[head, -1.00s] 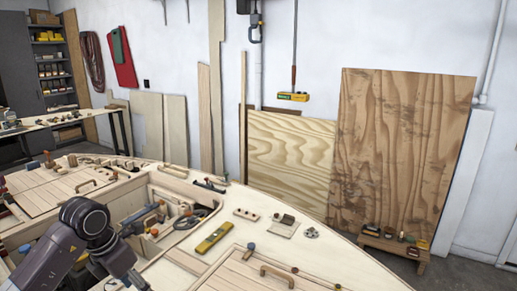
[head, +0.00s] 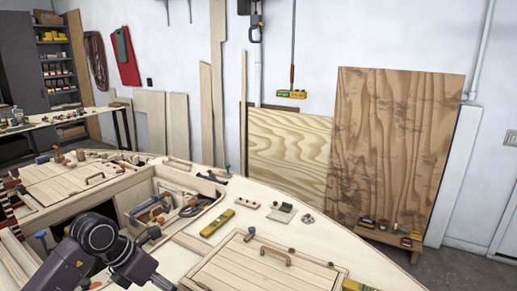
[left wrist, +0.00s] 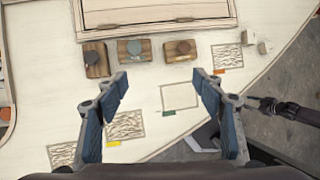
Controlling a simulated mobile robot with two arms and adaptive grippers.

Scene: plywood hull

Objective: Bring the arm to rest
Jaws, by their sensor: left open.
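My left arm (head: 95,238) enters the head view at the lower left, bent over the boat's plywood deck. Its gripper is out of that view. In the left wrist view my left gripper (left wrist: 160,77) is open, its two blue-grey fingers wide apart with nothing between them. It is over the pale deck (left wrist: 185,125), where the gap between the fingers shows wooden blocks and marked squares. My right gripper cannot be made out in either view.
The deck carries a yellow level (head: 217,222), a hatch handle (head: 275,257) and an open compartment with tools. Wooden blocks (left wrist: 180,50) lie beyond the fingers. A dark jointed piece (left wrist: 288,109) is at the right. Plywood sheets (head: 395,150) lean on the wall.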

